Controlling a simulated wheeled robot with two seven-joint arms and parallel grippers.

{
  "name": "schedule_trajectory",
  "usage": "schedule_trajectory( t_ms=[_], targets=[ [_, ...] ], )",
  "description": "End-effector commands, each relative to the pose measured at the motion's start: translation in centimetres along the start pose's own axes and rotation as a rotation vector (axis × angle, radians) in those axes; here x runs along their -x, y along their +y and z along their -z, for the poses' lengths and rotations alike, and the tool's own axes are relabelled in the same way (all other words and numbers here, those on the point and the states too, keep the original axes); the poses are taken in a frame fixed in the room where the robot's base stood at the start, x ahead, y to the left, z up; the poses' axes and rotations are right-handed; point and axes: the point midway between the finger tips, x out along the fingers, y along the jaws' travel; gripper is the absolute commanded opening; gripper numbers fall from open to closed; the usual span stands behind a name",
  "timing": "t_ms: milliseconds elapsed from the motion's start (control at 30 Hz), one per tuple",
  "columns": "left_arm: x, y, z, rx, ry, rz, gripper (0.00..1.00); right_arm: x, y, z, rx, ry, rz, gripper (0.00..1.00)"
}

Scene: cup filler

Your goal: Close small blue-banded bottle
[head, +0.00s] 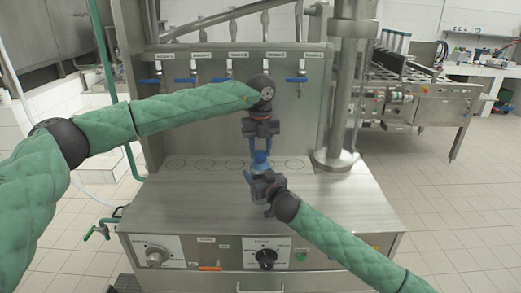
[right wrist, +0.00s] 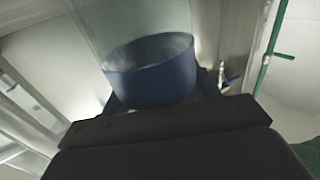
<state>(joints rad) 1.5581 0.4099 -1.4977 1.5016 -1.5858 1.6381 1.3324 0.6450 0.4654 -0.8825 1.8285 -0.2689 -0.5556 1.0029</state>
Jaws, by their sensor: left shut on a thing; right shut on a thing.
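The small blue-banded bottle (head: 260,158) is between my two grippers, above the steel worktop in front of the taps. Its blue band (right wrist: 155,72) shows large in the right wrist view, with a pale see-through part above it. My left gripper (head: 261,147) comes down from above, with its fingers on either side of the top of the bottle. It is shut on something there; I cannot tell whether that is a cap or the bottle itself. My right gripper (head: 257,178) is shut on the bottle from the front, lower down. The bottle's lower part is mostly hidden by it.
The steel worktop (head: 180,212) is clear around the grippers. A row of blue-handled taps (head: 194,80) stands behind, with marked circles below. A thick steel post (head: 340,90) rises to the right. Knobs (head: 265,258) are on the front panel.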

Motion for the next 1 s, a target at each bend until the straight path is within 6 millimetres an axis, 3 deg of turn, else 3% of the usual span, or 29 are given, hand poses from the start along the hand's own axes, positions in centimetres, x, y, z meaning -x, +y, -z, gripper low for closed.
schedule_trajectory(
  t_ms=[1000],
  targets=[
    [-0.01,0.22,-0.32,-1.474,-0.001,-0.002,0.15,0.03,0.07,-0.13,0.000,-0.002,-0.001,0.00]
  ],
)
